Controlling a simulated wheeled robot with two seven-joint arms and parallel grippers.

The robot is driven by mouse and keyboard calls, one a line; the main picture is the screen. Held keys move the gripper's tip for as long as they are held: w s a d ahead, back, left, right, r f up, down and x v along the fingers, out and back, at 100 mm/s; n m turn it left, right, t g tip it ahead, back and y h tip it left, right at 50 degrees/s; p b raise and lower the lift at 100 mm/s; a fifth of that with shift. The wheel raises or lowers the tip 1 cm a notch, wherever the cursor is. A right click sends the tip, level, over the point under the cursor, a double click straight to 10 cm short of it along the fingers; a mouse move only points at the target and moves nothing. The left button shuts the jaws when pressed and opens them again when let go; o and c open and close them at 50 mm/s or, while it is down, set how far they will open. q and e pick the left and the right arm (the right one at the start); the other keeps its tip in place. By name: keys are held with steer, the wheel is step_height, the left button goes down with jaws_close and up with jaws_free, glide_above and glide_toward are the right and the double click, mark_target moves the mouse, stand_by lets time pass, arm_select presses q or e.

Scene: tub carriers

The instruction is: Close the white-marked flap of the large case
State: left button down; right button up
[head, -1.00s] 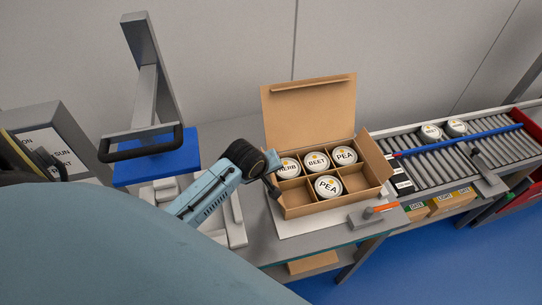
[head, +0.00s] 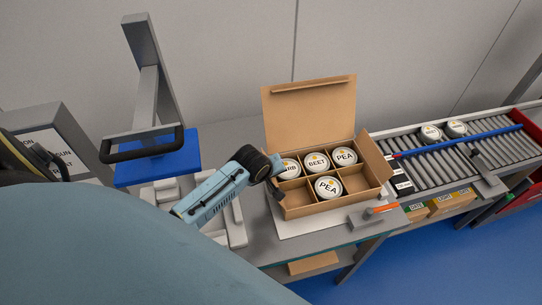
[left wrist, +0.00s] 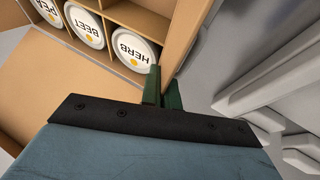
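The large case (head: 313,211) is a cardboard box with a divider grid. Its back flap (head: 310,113) stands up, and its right flap (head: 374,157) leans outward. I cannot make out a white mark on any flap. Inside are white tubs marked HERB (head: 290,168), BEET (head: 316,162) and PEA (head: 344,156), with another PEA tub (head: 328,187) in front. My left gripper (head: 275,189) is at the case's left side. In the left wrist view its green fingertips (left wrist: 163,92) are close together at a cardboard panel (left wrist: 184,45); whether they clamp it is unclear. My right gripper is out of view.
A roller conveyor (head: 450,150) with two tubs and a blue rail stands right of the case. A grey fixture with an orange lever (head: 380,209) sits at the front right corner. A blue plate (head: 158,165) under a black handle stands at the left.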

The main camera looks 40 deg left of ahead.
arm_select(q)
steer(key=shift+w+d+g, duration=0.1)
steer(key=shift+g, duration=0.2)
steer(key=shift+w+d+r+m+g+y, duration=0.1)
steer(key=shift+w+d+m+g+y, duration=0.1)
steer(key=shift+g+y, duration=0.25)
steer(key=shift+w+d+r+m+g+y, duration=0.1)
steer(key=shift+w+g+y, duration=0.05)
steer(key=shift+g+y, duration=0.3)
steer(key=shift+w+d+f+m+g+y, duration=0.1)
steer(key=shift+w+d+m+g+y, duration=0.1)
steer(key=shift+g+y, duration=0.45)
steer(key=shift+w+d+m+g+y, duration=0.2)
steer(key=shift+g+y, duration=0.35)
steer(key=shift+g, duration=0.2)
steer(key=c, duration=1.6)
jaws_free()
steer(key=shift+c, duration=0.2)
